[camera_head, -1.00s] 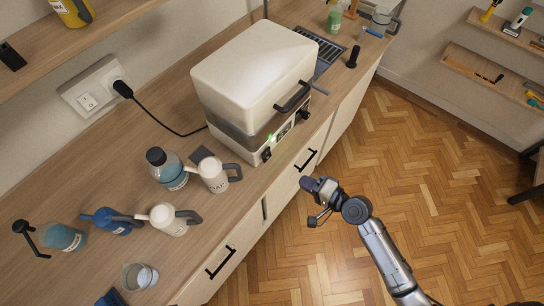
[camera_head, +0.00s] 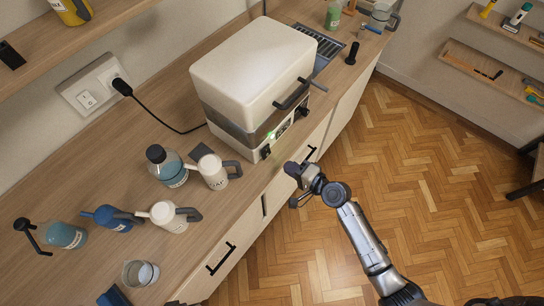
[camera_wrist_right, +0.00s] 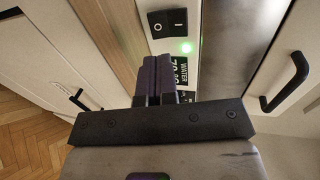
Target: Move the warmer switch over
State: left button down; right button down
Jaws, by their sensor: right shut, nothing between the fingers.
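The warmer (camera_head: 245,75) is a white box with a grey band, standing on the wooden counter. Its black rocker switch (camera_head: 265,152) is at the near end of the front panel. In the right wrist view the switch (camera_wrist_right: 167,22) shows O and I marks, beside a lit green light (camera_wrist_right: 187,47) and a display reading WATER (camera_wrist_right: 183,71). Which side is pressed in I cannot tell. My right gripper (camera_head: 291,169) is shut and empty, in front of the panel and apart from the switch. Its dark fingers (camera_wrist_right: 158,78) point towards the panel, below the switch in the wrist view. My left gripper is not in view.
A black cable runs from the warmer to a wall socket (camera_head: 94,88). The warmer's black handle (camera_head: 292,96) and drawer handles (camera_head: 221,258) stick out. Open floor lies right.

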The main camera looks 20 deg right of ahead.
aim_at(266, 155)
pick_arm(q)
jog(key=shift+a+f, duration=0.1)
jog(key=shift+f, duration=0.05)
pick_arm(e)
jog(key=x, duration=0.7)
jog(key=shift+w+a+f, duration=0.1)
jog(key=shift+w+a, duration=0.1)
jog(key=shift+w, duration=0.15)
